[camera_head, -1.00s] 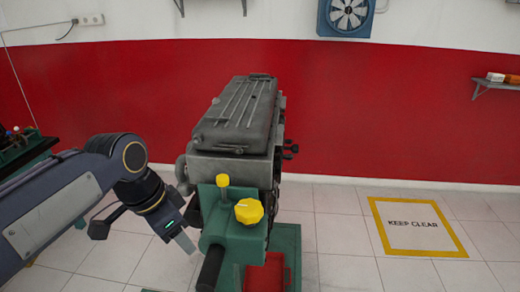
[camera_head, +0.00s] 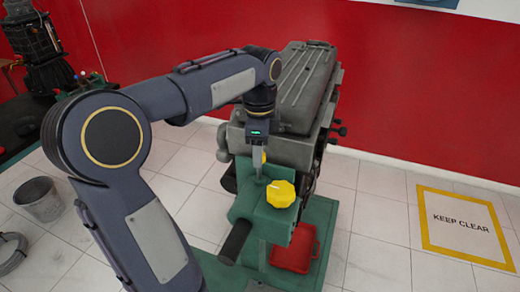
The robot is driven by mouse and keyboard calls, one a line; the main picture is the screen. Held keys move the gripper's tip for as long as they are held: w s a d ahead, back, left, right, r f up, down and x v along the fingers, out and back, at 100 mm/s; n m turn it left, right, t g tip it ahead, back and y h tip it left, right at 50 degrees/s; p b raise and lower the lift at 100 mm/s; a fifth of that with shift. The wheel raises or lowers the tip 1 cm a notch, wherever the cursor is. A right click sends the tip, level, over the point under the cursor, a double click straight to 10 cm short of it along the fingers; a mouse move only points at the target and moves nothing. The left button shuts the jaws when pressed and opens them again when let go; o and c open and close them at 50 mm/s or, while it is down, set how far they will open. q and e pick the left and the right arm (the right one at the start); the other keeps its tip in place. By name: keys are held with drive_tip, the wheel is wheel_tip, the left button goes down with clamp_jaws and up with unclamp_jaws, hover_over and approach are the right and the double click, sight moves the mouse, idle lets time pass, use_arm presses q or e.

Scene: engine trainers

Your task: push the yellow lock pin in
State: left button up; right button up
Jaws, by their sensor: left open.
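The yellow lock pin (camera_head: 264,157) stands on top of the green stand head (camera_head: 250,205) in front of the grey engine. Only a small yellow part of it shows; my left gripper hides the rest. My left gripper (camera_head: 258,158) is open and points down over the pin. In this view it overlaps the pin; I cannot tell whether they touch. A yellow lobed knob (camera_head: 280,193) sits on the stand head just right of and below the pin. My right gripper is not in view.
The grey engine (camera_head: 305,90) stands behind the pin. A dark handle (camera_head: 235,242) juts from the stand's front. A red tray (camera_head: 294,250) lies on the green base. A bucket (camera_head: 40,200) stands at left. The floor by the KEEP CLEAR marking (camera_head: 462,222) is free.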

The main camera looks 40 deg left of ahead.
use_arm(q)
drive_tip(key=shift+f, duration=0.3)
clamp_jaws()
wheel_tip(320, 180, down, 5)
drive_tip(key=b, duration=0.2)
drive_tip(key=shift+r+b, duration=0.2)
drive_tip(key=shift+b, duration=0.2)
drive_tip(key=shift+s+r, duration=0.1)
unclamp_jaws()
drive_tip(key=shift+r, duration=0.25)
